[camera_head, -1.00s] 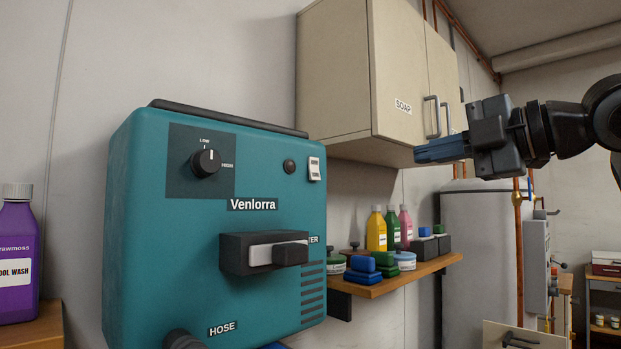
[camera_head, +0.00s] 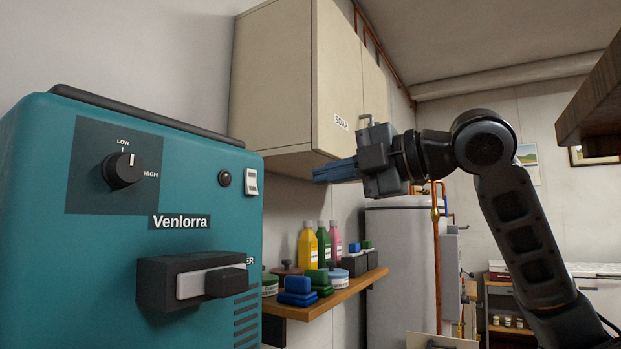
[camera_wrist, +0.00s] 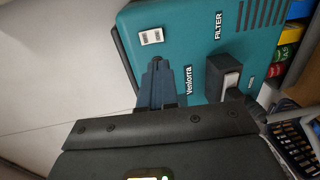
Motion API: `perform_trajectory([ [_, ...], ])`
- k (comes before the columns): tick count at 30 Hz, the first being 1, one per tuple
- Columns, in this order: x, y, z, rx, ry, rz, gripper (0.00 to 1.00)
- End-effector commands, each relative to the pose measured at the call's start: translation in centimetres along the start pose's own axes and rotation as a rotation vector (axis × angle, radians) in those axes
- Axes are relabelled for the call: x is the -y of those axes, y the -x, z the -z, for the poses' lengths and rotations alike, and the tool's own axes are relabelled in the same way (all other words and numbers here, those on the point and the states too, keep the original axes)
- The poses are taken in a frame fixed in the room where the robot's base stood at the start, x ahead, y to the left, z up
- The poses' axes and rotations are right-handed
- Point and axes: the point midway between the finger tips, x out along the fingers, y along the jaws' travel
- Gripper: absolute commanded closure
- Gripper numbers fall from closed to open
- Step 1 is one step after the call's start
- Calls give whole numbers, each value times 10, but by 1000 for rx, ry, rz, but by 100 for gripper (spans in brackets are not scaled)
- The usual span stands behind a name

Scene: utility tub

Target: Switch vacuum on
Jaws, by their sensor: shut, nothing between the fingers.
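The teal Venlorra vacuum (camera_head: 100,235) fills the left of the head view. Its front has a black LOW/HIGH dial (camera_head: 123,170), a small dark round knob or lamp (camera_head: 224,178) and a white rocker switch (camera_head: 251,182) near the right edge. A dark block with a pale strip and black handle (camera_head: 228,281) sits lower down. My gripper (camera_head: 318,175) is shut and empty, to the right of the switch and apart from it in the picture. In the wrist view my gripper (camera_wrist: 157,65) points toward the vacuum (camera_wrist: 190,25), with the switch (camera_wrist: 151,37) just beyond the fingertips.
A beige SOAP cabinet (camera_head: 275,85) hangs behind my gripper. Below it a wooden shelf (camera_head: 340,291) holds bottles, tubs and blue and green blocks. A grey tank (camera_head: 395,260) stands behind. Open air lies between my gripper and the vacuum's front.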

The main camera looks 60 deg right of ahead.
Motion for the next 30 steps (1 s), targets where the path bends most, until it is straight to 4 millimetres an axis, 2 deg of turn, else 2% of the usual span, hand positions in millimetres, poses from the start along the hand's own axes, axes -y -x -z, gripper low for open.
perform_trajectory([
  [12, -1, -81, 1, -2, 0, 3, 100],
  [16, -1, -102, 1, -2, 0, 3, 100],
  [22, 0, -120, 0, 0, 0, 1, 100],
  [30, 0, -124, 0, 0, 1, 0, 100],
])
